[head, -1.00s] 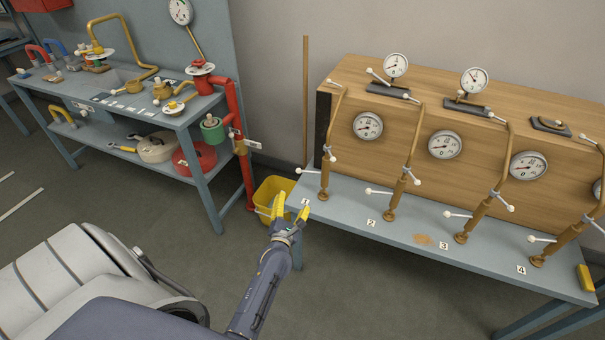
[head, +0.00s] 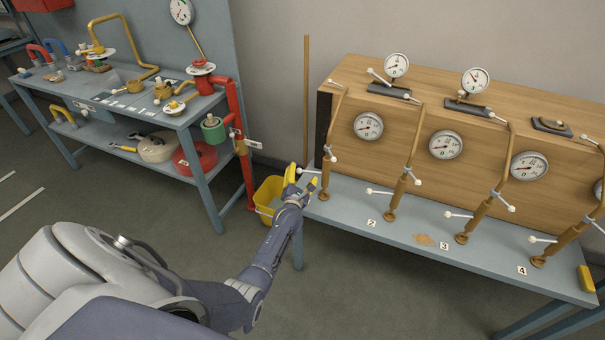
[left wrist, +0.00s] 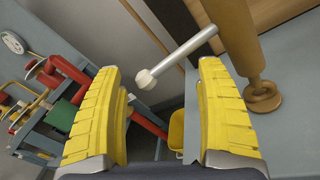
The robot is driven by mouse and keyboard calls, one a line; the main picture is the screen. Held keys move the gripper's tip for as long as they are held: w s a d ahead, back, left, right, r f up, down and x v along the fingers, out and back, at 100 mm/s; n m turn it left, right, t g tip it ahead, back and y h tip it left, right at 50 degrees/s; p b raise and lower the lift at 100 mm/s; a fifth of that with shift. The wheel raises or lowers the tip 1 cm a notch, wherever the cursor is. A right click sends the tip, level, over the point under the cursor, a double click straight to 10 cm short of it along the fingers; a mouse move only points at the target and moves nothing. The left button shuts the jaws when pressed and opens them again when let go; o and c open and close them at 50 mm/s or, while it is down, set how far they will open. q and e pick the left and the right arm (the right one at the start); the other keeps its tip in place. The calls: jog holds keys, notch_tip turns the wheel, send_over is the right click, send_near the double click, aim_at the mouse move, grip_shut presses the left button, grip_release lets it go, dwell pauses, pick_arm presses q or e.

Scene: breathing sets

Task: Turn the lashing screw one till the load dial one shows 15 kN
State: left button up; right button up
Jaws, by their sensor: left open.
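Lashing screw one (head: 326,178) is a brass-coloured upright rod at the left end of the grey bench. A bar (head: 309,171) with a white knob sticks out from it to the left. My left gripper (head: 301,181) is open at this bar, left of the screw. In the left wrist view, the bar's white knob (left wrist: 146,78) lies between the spread yellow fingers (left wrist: 163,75), and the screw's body (left wrist: 237,40) stands beyond the right finger. Load dial one (head: 368,126) is the round dial nearest the screw on the wooden face; its reading is too small to tell. My right gripper is out of view.
Several similar screws, such as the second (head: 397,195), stand along the bench (head: 350,212) to the right. A yellow bin (head: 268,196) stands on the floor beside the bench. Another bench (head: 190,116) with red pipework is at the left.

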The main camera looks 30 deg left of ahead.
pick_arm(q)
jog(key=shift+w+a, duration=0.25)
jog(key=shift+w, duration=0.3)
grip_shut()
dwell(0.5)
